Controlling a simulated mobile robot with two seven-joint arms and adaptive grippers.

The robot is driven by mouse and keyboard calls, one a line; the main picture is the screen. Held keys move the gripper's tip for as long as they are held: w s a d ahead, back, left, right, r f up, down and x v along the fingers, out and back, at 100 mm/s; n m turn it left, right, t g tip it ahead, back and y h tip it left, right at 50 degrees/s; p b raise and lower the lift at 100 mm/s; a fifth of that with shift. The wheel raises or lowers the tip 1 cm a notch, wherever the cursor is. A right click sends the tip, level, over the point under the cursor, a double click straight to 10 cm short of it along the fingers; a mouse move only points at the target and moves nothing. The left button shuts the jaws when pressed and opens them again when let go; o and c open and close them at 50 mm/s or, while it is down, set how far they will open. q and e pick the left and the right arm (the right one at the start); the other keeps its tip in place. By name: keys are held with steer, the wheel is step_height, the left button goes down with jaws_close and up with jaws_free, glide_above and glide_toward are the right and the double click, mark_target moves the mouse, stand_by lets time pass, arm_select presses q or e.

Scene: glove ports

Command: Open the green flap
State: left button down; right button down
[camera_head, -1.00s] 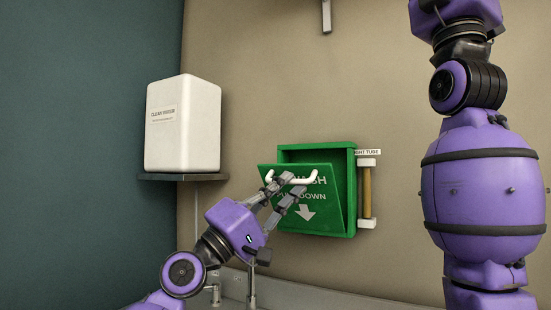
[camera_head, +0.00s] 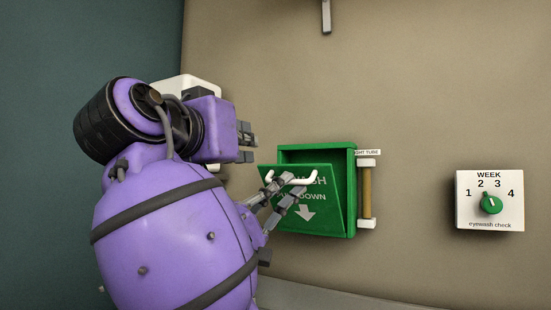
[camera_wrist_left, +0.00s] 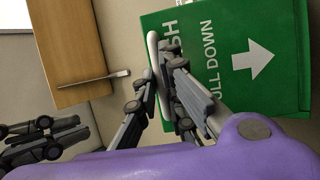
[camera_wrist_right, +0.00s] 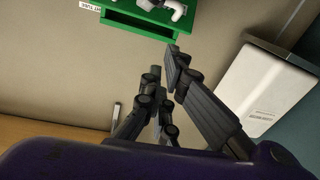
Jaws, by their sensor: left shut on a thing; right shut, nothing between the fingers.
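The green flap (camera_head: 302,205) is the front of a green wall box (camera_head: 350,190). Its top edge leans outward from the box, so a dark gap shows behind it. A white bar handle (camera_head: 304,181) runs along the flap's upper part. My left gripper (camera_head: 277,186) is shut on this handle. The left wrist view shows the fingers (camera_wrist_left: 165,65) around the white handle (camera_wrist_left: 152,42) beside the flap (camera_wrist_left: 225,60). My right gripper (camera_head: 248,141) is shut and empty, left of the box and apart from it. My right arm hides most of my left arm.
A white dispenser (camera_head: 200,84) is mostly hidden behind my right arm. A vertical tube (camera_head: 366,192) is mounted right of the box. A white panel with a green dial (camera_head: 491,204) is on the wall further right. The wall between them is clear.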

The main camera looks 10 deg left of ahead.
steer(key=w+d+f+m+g+h, duration=0.1)
steer(key=w+d, duration=0.3)
steer(key=w, duration=0.4)
steer(key=shift+f+m+h, duration=0.3)
steer(key=shift+f+m, duration=0.2)
steer(key=shift+f, duration=0.3)
